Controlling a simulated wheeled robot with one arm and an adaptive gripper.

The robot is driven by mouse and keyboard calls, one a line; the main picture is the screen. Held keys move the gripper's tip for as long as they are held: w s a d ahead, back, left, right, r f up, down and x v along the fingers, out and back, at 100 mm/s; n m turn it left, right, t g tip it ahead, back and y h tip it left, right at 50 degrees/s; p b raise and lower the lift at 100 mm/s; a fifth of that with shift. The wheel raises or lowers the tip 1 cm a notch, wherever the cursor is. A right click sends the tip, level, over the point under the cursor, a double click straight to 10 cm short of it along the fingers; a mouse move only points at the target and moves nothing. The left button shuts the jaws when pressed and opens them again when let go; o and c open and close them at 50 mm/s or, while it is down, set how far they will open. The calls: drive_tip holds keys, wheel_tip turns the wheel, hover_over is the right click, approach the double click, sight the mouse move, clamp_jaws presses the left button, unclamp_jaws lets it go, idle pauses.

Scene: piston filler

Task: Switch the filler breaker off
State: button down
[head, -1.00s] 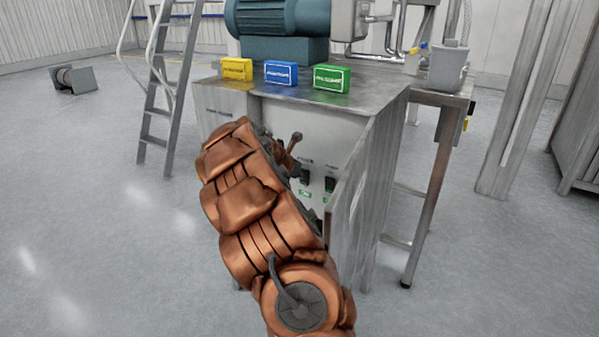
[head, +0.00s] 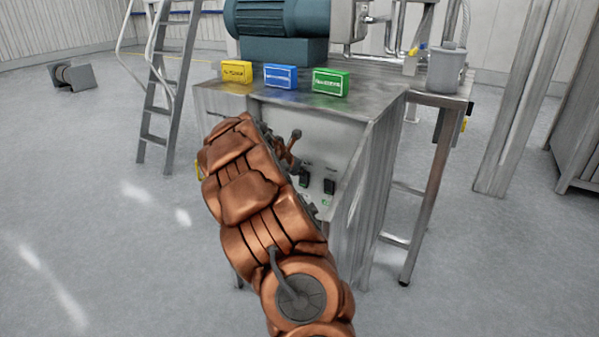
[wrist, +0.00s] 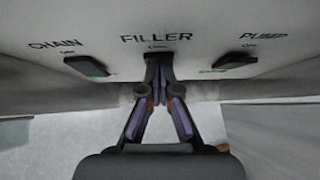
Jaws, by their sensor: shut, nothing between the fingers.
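The panel (wrist: 205,18) fills the top of the wrist view, with the labels CHAIN, FILLER and PUMP. My gripper (wrist: 158,70) is shut and empty, its fingertips at the spot under the FILLER label.
Yellow (head: 236,72), blue (head: 280,76) and green (head: 330,82) blocks stand on the steel cabinet top (head: 378,88), in front of a teal motor (head: 278,18). A ladder (head: 178,90) stands at left. The floor at left is mostly clear.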

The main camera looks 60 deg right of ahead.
drive_tip(key=shift+a, duration=0.1)
drive_tip(key=p+v, duration=0.1)
drive_tip(key=v, duration=1.2)
drive_tip(key=shift+w, duration=0.1)
idle(0.6)
drive_tip(key=s+a+r+m+y+p, duration=0.1)
drive_tip(key=s+a+r+m+p, duration=0.15)
drive_tip(key=a, duration=0.55)
drive_tip(key=s+a+r+m+y+p, duration=0.1)
drive_tip(key=s+a+m+y, duration=0.2)
drive_tip(key=a, duration=0.4)
drive_tip(key=s+a+r+m+p, duration=0.1)
drive_tip(key=s+a+m+p, duration=0.1)
drive_tip(key=a+m, duration=0.45)
drive_tip(key=s+a+m+g+y+p, duration=0.1)
drive_tip(key=s+a+m+y+p, duration=0.1)
drive_tip(key=s+a, duration=0.7)
drive_tip(key=s+a+m+g+y+p, duration=0.1)
drive_tip(key=s+a+m+y+p, duration=0.2)
drive_tip(key=s+a, duration=0.6)
drive_tip(key=a+m, duration=0.1)
drive_tip(key=a, duration=0.6)
drive_tip(key=shift+a+r+y, duration=0.4)
